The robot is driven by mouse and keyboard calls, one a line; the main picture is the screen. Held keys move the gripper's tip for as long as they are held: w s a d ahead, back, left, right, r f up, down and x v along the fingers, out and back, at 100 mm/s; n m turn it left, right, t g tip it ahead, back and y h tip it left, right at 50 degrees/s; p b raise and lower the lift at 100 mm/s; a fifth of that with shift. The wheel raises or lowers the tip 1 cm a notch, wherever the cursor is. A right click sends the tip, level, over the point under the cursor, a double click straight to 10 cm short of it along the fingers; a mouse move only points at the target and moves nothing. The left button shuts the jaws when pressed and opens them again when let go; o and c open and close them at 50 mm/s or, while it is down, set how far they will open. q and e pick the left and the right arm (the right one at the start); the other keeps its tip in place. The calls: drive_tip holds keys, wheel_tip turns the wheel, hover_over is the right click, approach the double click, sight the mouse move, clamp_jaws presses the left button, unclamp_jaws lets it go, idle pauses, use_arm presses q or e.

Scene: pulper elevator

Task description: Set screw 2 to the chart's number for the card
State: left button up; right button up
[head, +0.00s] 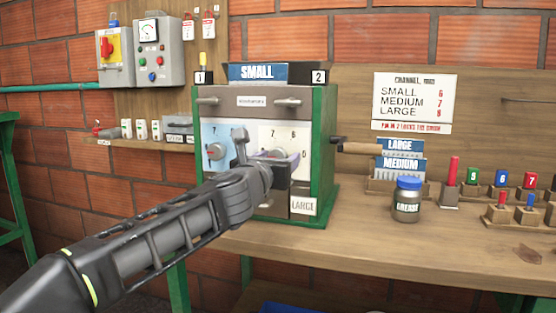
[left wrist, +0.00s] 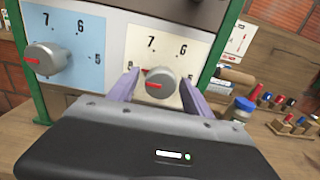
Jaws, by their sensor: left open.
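Screw 2 is a grey knob (left wrist: 168,88) on the cream right-hand dial panel (head: 290,136), with the numbers 7, 6 and 5 showing. Its red mark points left in the left wrist view, away from 6. My left gripper (head: 272,157) is open, its fingers on both sides of the knob; I cannot tell whether they touch it. The blue card reading SMALL (head: 257,72) stands on top of the green-sided machine (head: 322,130). The wall chart (head: 414,102) gives SMALL 6, MEDIUM 7, LARGE 8. My right gripper is not in view.
Screw 1's knob (head: 216,151) sits on the blue panel left of my gripper. A wooden handle (head: 360,147) sticks out from the machine's right side. The LARGE and MEDIUM cards (head: 401,165), a grease jar (head: 407,200) and coloured pegs stand on the bench.

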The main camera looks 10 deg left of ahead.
use_arm(q)
drive_tip(key=s, duration=0.7)
drive_tip(key=shift+s+a, duration=0.25)
drive_tip(key=shift+s, duration=0.1)
